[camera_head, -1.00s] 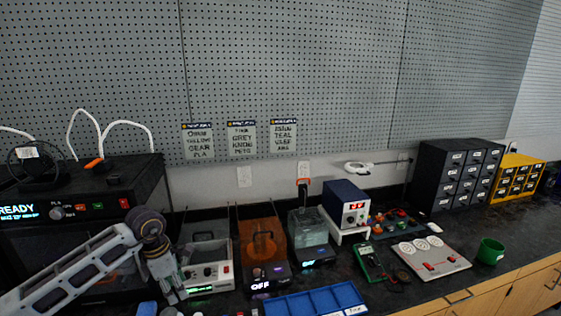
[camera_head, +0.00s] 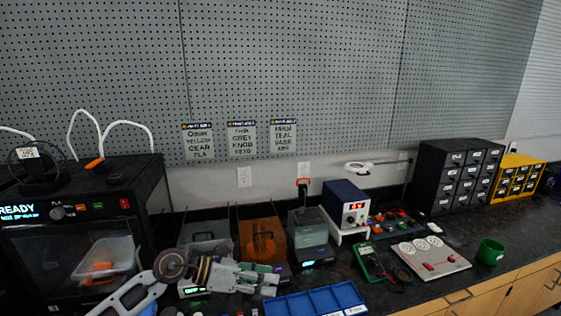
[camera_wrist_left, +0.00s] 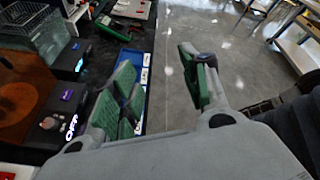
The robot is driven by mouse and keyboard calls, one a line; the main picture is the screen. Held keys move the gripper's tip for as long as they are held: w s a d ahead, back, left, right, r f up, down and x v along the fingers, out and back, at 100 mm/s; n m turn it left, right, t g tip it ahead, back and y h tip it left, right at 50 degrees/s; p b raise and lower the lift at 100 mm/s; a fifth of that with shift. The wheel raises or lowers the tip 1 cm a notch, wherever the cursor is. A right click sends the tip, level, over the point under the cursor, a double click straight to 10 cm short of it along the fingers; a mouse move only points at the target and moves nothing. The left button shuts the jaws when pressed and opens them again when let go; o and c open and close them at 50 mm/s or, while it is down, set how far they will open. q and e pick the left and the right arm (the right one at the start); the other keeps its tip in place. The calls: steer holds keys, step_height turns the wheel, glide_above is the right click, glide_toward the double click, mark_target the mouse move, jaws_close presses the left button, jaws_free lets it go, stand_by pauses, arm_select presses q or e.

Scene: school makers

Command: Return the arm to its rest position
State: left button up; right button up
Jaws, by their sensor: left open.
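My left gripper (camera_head: 272,278) reaches in from the lower left in the head view, low in front of the small bench machines and just left of the blue tray (camera_head: 318,300). In the left wrist view its green-padded fingers (camera_wrist_left: 165,92) stand wide apart with nothing between them. The blue tray (camera_wrist_left: 146,75) shows there behind the left finger, and grey floor shows between the fingers. The gripper partly hides the orange-brown machine (camera_head: 262,240) and the white-fronted machine beside it. My right gripper is in neither view.
A black 3D printer (camera_head: 85,240) with a lit READY panel stands at the left. A blue power supply (camera_head: 346,205), green multimeter (camera_head: 370,262), white board (camera_head: 430,256) and green cup (camera_head: 491,251) are on the counter. Drawer cabinets (camera_head: 456,178) stand at the back right.

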arm_select(q)
step_height(320, 180, up, 5)
steer(key=d+n+t+h, duration=0.2)
steer(key=d+n+h, duration=0.1)
steer(key=w+a+r+n+t+y, duration=0.35)
steer(key=a+r+n+t, duration=0.3)
steer(key=n+t, duration=0.85)
steer(key=s+a+f+n+g+y, duration=0.2)
steer(key=a+f+n+g+y, duration=0.3)
steer(key=a+f+n+y, duration=1.25)
steer(key=s+d+f+n+g+h, duration=0.2)
steer(key=s+f+n+g, duration=0.35)
steer(key=s, duration=0.55)
steer(key=s+d+f+n+g+h, duration=0.1)
steer(key=s+f+n+g+h, duration=0.2)
steer(key=s+f+g, duration=0.5)
steer(key=s+f+t, duration=0.1)
steer(key=s+f, duration=0.1)
steer(key=f, duration=1.5)
steer(key=s+f, duration=0.3)
steer(key=f, duration=1.4)
steer(key=s+a+f, duration=0.2)
steer(key=s+f, duration=0.8)
steer(key=s+a+f, duration=0.3)
steer(key=s+f, duration=0.7)
steer(key=s, duration=0.1)
steer(key=shift+s+a+g+y, duration=0.2)
steer(key=shift+s+g+y, duration=0.1)
steer(key=shift+g, duration=0.15)
